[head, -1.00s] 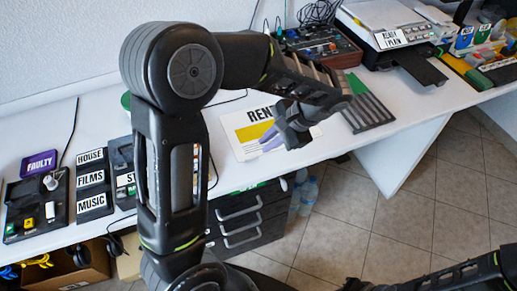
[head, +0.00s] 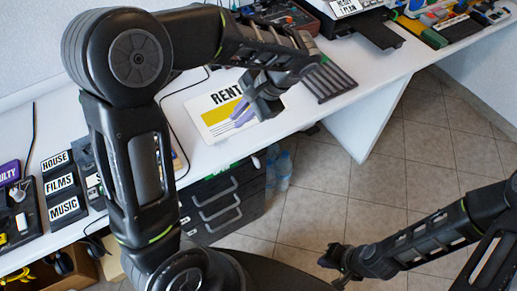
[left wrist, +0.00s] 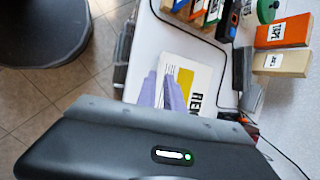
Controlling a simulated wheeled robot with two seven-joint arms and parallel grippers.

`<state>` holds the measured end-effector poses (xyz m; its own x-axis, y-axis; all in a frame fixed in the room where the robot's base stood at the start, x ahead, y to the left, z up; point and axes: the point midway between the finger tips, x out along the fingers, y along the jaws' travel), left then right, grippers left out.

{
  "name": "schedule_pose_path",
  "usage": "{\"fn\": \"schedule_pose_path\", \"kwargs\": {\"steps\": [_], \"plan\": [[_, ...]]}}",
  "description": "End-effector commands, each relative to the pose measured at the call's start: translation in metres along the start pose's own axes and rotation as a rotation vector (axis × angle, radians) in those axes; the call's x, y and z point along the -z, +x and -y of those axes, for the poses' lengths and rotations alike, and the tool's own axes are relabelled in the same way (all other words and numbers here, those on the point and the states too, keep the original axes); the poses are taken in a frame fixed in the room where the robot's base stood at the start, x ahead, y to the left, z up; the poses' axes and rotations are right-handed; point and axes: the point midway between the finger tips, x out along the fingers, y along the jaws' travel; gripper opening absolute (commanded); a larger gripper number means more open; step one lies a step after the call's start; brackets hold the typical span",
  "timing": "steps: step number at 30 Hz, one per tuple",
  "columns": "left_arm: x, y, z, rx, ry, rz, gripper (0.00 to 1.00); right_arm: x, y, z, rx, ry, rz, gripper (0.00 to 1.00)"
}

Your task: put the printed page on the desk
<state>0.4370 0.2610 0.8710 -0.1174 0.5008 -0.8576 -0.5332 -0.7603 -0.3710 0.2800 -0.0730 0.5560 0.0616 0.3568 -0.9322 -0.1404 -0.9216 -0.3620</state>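The printed page (head: 215,118), white with a yellow band and the letters "RENT", appears to lie flat on the white desk (head: 300,122) near its front edge. It also shows in the left wrist view (left wrist: 205,74). My left gripper (head: 240,115) is over the page, its two purple fingers covering part of it.
A striped dark rack (head: 325,80) lies right of the page. A printer (head: 385,32) stands at the back right. Signs reading HOUSE, FILMS and MUSIC (head: 60,185) stand on the left. Dark drawers (head: 225,205) are under the desk. A black cable (head: 165,100) runs behind the page.

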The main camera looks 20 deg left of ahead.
Motion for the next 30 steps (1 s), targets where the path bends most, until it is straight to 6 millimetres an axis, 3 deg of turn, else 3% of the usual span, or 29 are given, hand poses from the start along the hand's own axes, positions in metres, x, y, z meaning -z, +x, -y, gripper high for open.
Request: {"fn": "schedule_pose_path", "kwargs": {"steps": [5, 8, 11, 13, 15, 18, 21, 25, 30], "plan": [[0.009, 0.014, -0.016, -0.04, 0.019, -0.015, 0.12, 0.0, 0.0, 0.0, 0.0, 0.0, 0.0, 0.0], [0.025, 0.04, -0.05, -0.128, 0.045, -0.051, 0.12, 0.0, 0.0, 0.0, 0.0, 0.0, 0.0, 0.0], [0.045, 0.078, -0.109, -0.279, 0.059, -0.112, 0.12, 0.0, 0.0, 0.0, 0.0, 0.0, 0.0, 0.0], [0.057, 0.105, -0.161, -0.416, 0.039, -0.162, 0.12, 0.0, 0.0, 0.0, 0.0, 0.0, 0.0, 0.0], [0.065, 0.128, -0.214, -0.558, -0.02, -0.212, 0.12, 0.0, 0.0, 0.0, 0.0, 0.0, 0.0, 0.0], [0.07, 0.151, -0.278, -0.728, -0.165, -0.273, 0.12, 0.0, 0.0, 0.0, 0.0, 0.0, 0.0, 0.0], [0.069, 0.168, -0.318, -0.827, -0.341, -0.314, 0.12, 0.0, 0.0, 0.0, 0.0, 0.0, 0.0, 0.0], [0.062, 0.185, -0.34, -0.864, -0.529, -0.339, 0.12, 0.0, 0.0, 0.0, 0.0, 0.0, 0.0, 0.0], [0.057, 0.195, -0.345, -0.857, -0.63, -0.354, 0.12, 0.0, 0.0, 0.0, 0.0, 0.0, 0.0, 0.0]]}}
